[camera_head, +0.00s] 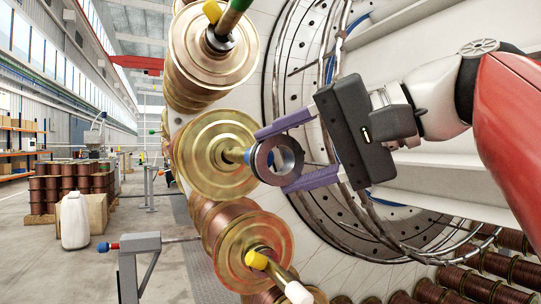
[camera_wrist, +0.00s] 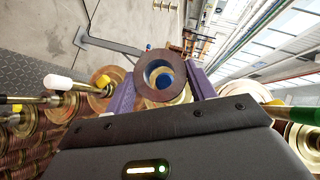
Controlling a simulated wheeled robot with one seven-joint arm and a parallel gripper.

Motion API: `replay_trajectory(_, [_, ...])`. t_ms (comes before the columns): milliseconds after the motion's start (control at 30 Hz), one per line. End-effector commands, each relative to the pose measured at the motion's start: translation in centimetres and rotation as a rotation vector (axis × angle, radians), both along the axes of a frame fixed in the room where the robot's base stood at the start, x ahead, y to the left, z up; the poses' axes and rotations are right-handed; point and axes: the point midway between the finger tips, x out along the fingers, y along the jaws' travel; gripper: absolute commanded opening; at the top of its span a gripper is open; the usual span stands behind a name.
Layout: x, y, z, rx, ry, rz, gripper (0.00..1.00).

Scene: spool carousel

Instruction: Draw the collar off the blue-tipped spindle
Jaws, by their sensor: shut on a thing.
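My gripper (camera_head: 285,158) is shut on a dark grey collar (camera_head: 264,160), with one purple finger above the ring and one below. In the wrist view the collar (camera_wrist: 141,79) sits between the two fingers. The blue-tipped spindle (camera_head: 248,156) stands out from the middle of a brass-coloured spool (camera_head: 205,174). The blue tip lies just left of the collar, close behind its far face. In the wrist view the blue tip (camera_wrist: 162,79) shows through the collar's hole. No spindle fills the hole's near end. Whether tip and collar touch, I cannot tell.
A green-ended spindle (camera_head: 234,16) stands out above, and a yellow-and-white-ended one (camera_head: 280,272) below. The carousel wheel (camera_head: 300,90) with its pipes is close behind my gripper. A grey stand (camera_head: 141,243) is at lower left. Open floor (camera_head: 60,275) lies further left.

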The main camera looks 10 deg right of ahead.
Motion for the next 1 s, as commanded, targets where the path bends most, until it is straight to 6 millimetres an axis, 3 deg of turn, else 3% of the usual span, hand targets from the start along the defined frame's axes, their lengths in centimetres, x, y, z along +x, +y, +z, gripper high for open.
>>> replay_trajectory(467, [-0.8, 0.0, 0.0, 0.0, -0.001, 0.001, 0.23])
replay_trajectory(1000, [-2.6, 6.0, 0.0, -0.001, -0.003, 0.001, 0.23])
